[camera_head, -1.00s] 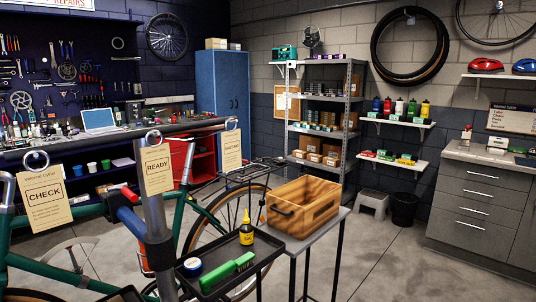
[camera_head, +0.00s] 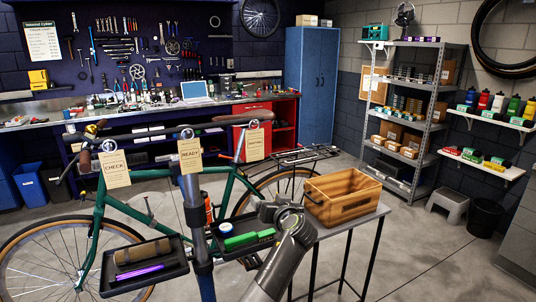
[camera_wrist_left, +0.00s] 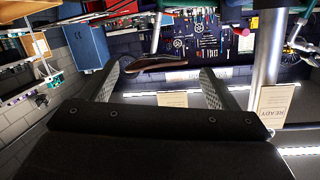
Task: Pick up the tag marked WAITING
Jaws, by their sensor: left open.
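The WAITING tag (camera_head: 255,143) is a cream card hanging at the right end of the repair stand's bar in the head view. The READY tag (camera_head: 190,153) hangs in the middle and the CHECK tag (camera_head: 114,168) at left. In the left wrist view my left gripper (camera_wrist_left: 160,86) is open, with its fingers wide apart. A pale card (camera_wrist_left: 172,99) shows between the fingers, unheld; its print is unreadable. The READY tag also shows at the right there (camera_wrist_left: 275,108). In the head view my arm rises below the WAITING tag; its fingers are hard to make out. The right gripper is not seen.
A green bicycle (camera_head: 222,195) is in the stand. A tray (camera_head: 150,278) holds a brown roll and purple pens; another tray (camera_head: 268,240) holds a green item. A wooden crate (camera_head: 343,207) stands on a small table at right. Open floor lies beyond.

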